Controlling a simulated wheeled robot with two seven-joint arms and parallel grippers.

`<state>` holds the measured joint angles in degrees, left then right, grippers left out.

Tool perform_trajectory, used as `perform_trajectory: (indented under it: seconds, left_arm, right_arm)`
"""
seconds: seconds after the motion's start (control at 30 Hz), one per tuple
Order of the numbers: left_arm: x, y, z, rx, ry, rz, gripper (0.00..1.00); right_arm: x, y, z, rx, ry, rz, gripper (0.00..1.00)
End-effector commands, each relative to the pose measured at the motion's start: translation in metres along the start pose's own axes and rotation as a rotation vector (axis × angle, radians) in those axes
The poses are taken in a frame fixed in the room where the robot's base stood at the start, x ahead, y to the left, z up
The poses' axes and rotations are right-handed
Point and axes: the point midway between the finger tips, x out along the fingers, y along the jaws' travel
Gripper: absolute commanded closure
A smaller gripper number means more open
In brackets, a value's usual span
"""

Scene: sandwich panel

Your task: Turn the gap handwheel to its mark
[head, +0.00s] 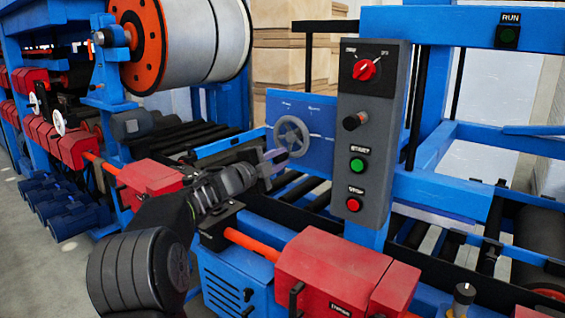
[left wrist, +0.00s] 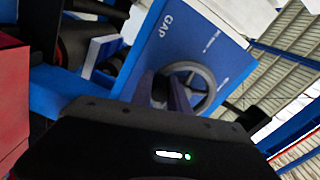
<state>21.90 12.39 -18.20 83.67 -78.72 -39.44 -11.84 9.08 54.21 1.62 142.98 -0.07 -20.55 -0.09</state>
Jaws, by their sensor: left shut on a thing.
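The gap handwheel (head: 292,137) is a grey spoked wheel on the front of a blue panel (head: 318,110). It also shows in the left wrist view (left wrist: 207,82), beside the word GAP on the panel (left wrist: 165,35). My left gripper (head: 275,158) is at the wheel's lower left rim, its fingers shut on the rim. In the left wrist view the fingers (left wrist: 165,92) cover the near side of the wheel. The handwheel's mark is too small to make out. My right gripper is not in view.
A grey control box (head: 373,135) with a red selector, a black knob, a green button and a red button stands right of the wheel. Red guards (head: 335,270) and an orange shaft run in front. A large white roll (head: 185,45) stands at upper left.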

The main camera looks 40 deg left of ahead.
Motion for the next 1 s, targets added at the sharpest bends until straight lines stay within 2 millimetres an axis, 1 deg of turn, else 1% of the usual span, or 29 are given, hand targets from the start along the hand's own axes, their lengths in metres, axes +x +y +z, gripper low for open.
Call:
perform_trajectory:
  seconds: [0.03, 0.57, 0.6, 0.83, 1.0]
  left_arm:
    - [-0.0009, 0.0, 0.0037, 0.014, -0.006, 0.0, 1.0]
    - [-0.0011, -0.0025, 0.0045, 0.042, -0.006, -0.002, 1.0]
    - [-0.0011, -0.0025, 0.0045, 0.042, -0.006, -0.002, 0.76]
    - [-0.0006, -0.0022, 0.003, 0.041, -0.003, -0.001, 0.58]
    - [-0.0003, -0.002, 0.0024, 0.041, -0.002, -0.001, 0.58]
  right_arm:
    - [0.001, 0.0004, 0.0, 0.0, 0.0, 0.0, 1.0]
    - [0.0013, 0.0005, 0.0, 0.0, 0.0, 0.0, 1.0]
    - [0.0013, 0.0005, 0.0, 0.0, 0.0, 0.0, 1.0]
    - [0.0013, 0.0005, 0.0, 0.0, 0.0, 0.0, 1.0]
    - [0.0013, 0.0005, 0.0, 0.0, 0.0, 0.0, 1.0]
